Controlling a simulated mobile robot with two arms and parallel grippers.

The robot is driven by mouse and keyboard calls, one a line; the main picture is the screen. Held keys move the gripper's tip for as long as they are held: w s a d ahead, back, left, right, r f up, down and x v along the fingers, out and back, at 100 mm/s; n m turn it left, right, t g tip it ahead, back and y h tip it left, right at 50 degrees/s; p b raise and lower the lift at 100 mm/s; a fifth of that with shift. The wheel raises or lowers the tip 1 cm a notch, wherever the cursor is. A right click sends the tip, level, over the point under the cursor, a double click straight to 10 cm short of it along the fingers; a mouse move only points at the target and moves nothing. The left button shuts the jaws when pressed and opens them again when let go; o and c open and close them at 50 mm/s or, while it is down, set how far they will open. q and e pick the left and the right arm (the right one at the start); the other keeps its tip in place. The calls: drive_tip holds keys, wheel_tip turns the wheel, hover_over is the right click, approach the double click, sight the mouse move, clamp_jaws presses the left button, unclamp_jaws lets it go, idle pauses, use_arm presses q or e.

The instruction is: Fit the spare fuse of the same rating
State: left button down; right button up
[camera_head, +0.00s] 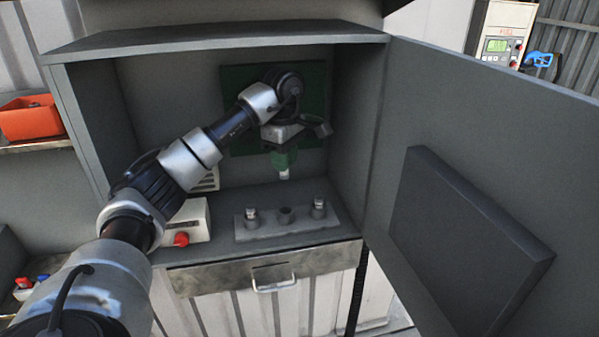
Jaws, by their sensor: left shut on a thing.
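A grey fuse block (291,236) stands on the floor of the open cabinet. Its left socket holds a pale-topped fuse (251,217) and its right socket another fuse (319,207). The middle socket (286,215) looks empty. My left gripper (284,152) is inside the cabinet, shut on a small fuse-like piece (284,174) with a pale lower end pointing down. The piece hangs above the middle socket, with a visible gap. Its green upper part blends with the gripper and the panel behind. I cannot read any rating. My right gripper is out of view.
A white box with a red knob (181,239) stands left of the fuse block. A green panel (315,95) is on the back wall. The cabinet door (480,140) stands open at right. A drawer (200,279) is below. A red bin (28,119) is at far left.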

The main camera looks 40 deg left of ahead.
sight(285, 177)
use_arm(q)
drive_tip(key=shift+f, duration=3.3)
drive_tip(key=shift+f+b, duration=0.45)
drive_tip(key=shift+f, duration=0.15)
drive_tip(key=shift+f+b, duration=0.3)
drive_tip(key=shift+f, duration=0.35)
drive_tip(key=shift+f+b, duration=0.4)
drive_tip(key=shift+f, duration=0.25)
drive_tip(key=shift+f, duration=0.1)
drive_tip(key=shift+f+b, duration=0.45)
drive_tip(key=shift+f, duration=0.1)
drive_tip(key=shift+f, duration=0.15)
